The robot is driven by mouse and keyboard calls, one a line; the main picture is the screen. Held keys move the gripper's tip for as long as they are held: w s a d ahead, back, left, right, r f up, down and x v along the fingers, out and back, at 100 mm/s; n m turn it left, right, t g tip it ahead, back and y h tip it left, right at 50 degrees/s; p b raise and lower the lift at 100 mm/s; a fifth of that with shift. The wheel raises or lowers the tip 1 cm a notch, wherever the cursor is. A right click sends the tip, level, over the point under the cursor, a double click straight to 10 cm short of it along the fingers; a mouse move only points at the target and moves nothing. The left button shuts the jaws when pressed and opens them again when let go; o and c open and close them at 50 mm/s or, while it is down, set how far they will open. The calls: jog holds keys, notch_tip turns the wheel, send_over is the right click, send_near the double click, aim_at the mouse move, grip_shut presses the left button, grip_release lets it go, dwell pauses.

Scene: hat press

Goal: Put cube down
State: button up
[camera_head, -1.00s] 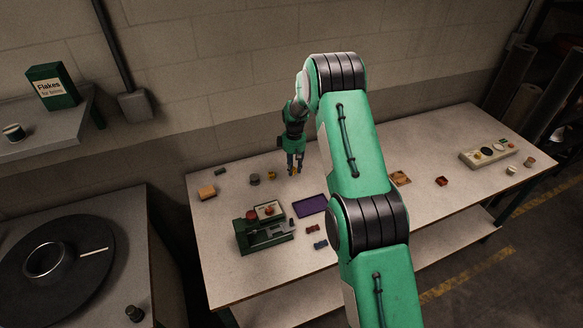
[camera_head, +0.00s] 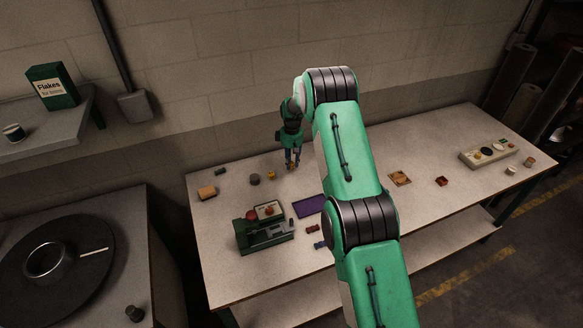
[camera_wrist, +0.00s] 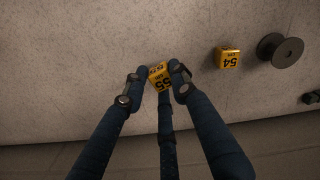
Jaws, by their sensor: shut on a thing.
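My gripper (camera_wrist: 158,82) is shut on a yellow cube (camera_wrist: 160,78) with "55" in black print on one face, seen in the wrist view. The cube sits slightly turned between the fingertips, which hide parts of its sides. I cannot tell whether its underside touches the table. In the head view my gripper (camera_head: 291,164) hangs over the far part of the worktable (camera_head: 350,170), near the wall, and the held cube is very small there. A second yellow cube marked "54" (camera_wrist: 228,58) rests on the table to the right in the wrist view, apart from my gripper.
A control panel (camera_head: 488,153) is at right. Bare tabletop surrounds the held cube.

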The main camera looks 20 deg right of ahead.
aim_at(291, 162)
jog(key=shift+f, duration=1.5)
jog(key=shift+f, duration=0.15)
jog(key=o, duration=0.8)
notch_tip(291, 162, up, 12)
jog(key=shift+r, duration=0.15)
